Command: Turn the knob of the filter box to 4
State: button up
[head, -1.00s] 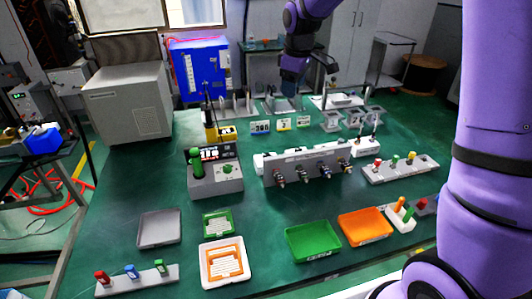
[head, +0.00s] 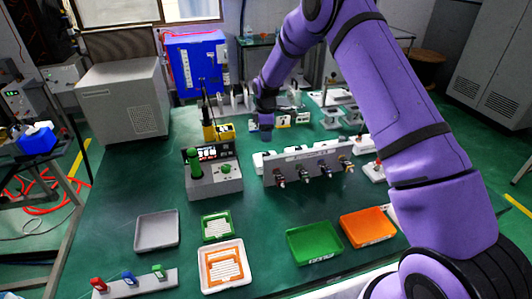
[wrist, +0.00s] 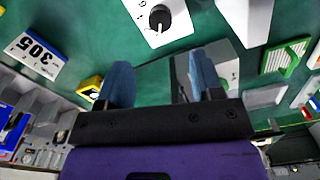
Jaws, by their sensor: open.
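A white box (wrist: 178,32) with a round black knob (wrist: 160,18) shows at the top of the wrist view. A white pointer line marks the knob, and part of a printed digit is beside it. I take this for the filter box; I cannot make out its knob in the head view. My gripper (wrist: 160,80) is open and empty, its two blue fingers apart. The knob lies beyond the fingertips, not between them. In the head view my gripper (head: 265,132) hangs above the back middle of the green table, behind the row of connectors.
A grey box (head: 213,182) with a green handle and green knob stands left of my gripper. A long white-and-grey unit (head: 308,168) with several connectors stands in front. A yellow device (head: 218,132) and number cards are close by. Trays (head: 314,242) lie nearer the front edge.

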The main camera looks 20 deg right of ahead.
aim_at(266, 154)
notch_tip(266, 154, down, 10)
dwell(0.5)
jog(key=c, duration=0.9)
